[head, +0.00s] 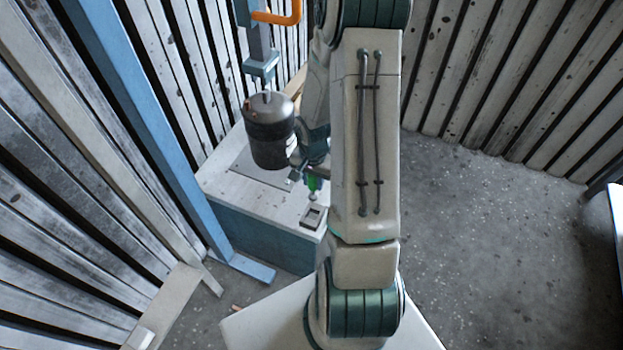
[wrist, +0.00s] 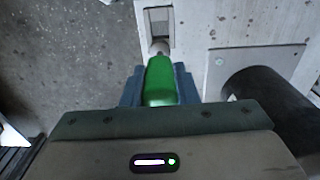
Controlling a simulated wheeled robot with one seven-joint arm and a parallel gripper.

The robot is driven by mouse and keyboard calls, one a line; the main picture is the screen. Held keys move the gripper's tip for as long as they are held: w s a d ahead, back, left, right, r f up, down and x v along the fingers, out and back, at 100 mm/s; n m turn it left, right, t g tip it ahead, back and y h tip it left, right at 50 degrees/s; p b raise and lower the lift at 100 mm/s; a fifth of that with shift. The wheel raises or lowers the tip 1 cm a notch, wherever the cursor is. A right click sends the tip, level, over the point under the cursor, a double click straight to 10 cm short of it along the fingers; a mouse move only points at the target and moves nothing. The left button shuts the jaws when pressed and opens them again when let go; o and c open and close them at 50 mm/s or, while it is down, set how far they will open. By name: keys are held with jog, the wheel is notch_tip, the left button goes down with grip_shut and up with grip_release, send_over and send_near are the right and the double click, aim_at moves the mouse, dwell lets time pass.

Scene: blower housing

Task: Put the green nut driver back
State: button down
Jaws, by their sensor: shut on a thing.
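The green nut driver (wrist: 162,82) is in my gripper (wrist: 160,88), its green handle between the fingers in the wrist view. Its grey tip end points toward a small rectangular holder (wrist: 157,22) on the white bench top. In the head view the green nut driver (head: 314,183) hangs roughly upright just above the holder (head: 313,216). My gripper (head: 312,172) is partly hidden behind my arm there. I cannot tell whether the driver's tip touches the holder.
A dark cylindrical motor housing (head: 269,130) stands on the bench (head: 225,180) left of my gripper, close to it. A blue post (head: 135,110) rises at the left. An orange handle (head: 280,15) is above the bench. Open floor (head: 480,220) lies to the right.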

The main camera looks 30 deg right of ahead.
aim_at(313, 195)
jog(key=shift+f+b, duration=2.6)
jog(key=shift+f, duration=0.9)
jog(key=shift+f+b, duration=0.15)
jog(key=shift+b, duration=0.25)
jog(key=shift+f+b, duration=0.9)
jog(key=shift+f, duration=0.1)
jog(key=shift+f+b, duration=1.05)
jog(key=shift+f, duration=0.1)
jog(key=shift+f+b, duration=0.55)
